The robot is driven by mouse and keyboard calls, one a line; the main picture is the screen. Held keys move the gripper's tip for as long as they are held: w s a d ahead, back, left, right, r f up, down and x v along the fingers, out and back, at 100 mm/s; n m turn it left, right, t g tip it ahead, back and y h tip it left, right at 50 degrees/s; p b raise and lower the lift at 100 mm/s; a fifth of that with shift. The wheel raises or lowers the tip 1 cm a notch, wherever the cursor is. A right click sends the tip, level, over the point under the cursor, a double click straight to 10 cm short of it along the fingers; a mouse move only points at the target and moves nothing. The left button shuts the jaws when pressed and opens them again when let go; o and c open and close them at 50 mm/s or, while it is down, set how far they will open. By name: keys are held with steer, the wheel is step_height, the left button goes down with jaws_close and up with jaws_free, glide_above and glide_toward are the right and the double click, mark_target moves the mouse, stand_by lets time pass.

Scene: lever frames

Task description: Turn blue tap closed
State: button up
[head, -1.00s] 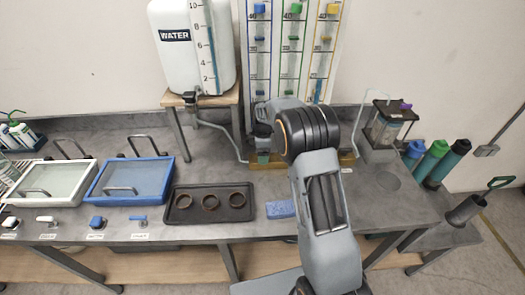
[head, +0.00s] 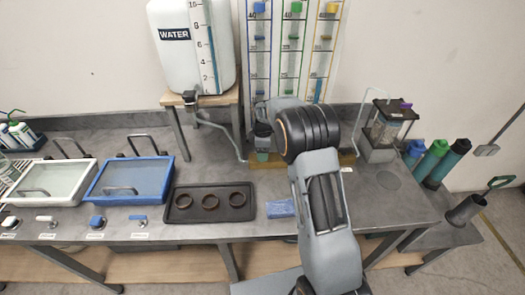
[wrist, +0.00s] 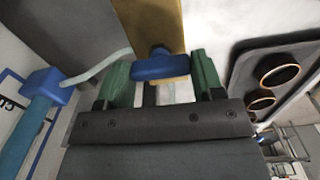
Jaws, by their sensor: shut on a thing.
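The blue tap (wrist: 160,67) shows in the wrist view as a blue handle in front of a tan upright board. My gripper (wrist: 161,82) has green fingers on either side of the handle and is shut on it. In the head view my gripper (head: 263,156) is at the foot of the tall gauge panel, by its wooden base. The tap itself is hidden there behind my gripper and wrist.
A white water tank (head: 190,60) stands on a wooden stand at left, its clear hose running toward the panel. A black tray with rings (head: 180,212) and a blue sponge (head: 280,209) lie nearby. A clear jar unit (head: 385,128) stands at right.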

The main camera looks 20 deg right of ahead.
steer(key=m+b, duration=0.1)
steer(key=m, duration=0.7)
steer(key=shift+b, duration=0.4)
steer(key=m, duration=0.5)
steer(key=shift+b, duration=0.3)
steer(key=shift+r+m, duration=0.1)
steer(key=shift+m, duration=2)
steer(key=o, duration=0.9)
step_height(320, 180, up, 14)
steer(key=shift+d+f+b, duration=0.1)
steer(key=shift+f+b, duration=0.05)
steer(key=shift+b, duration=0.3)
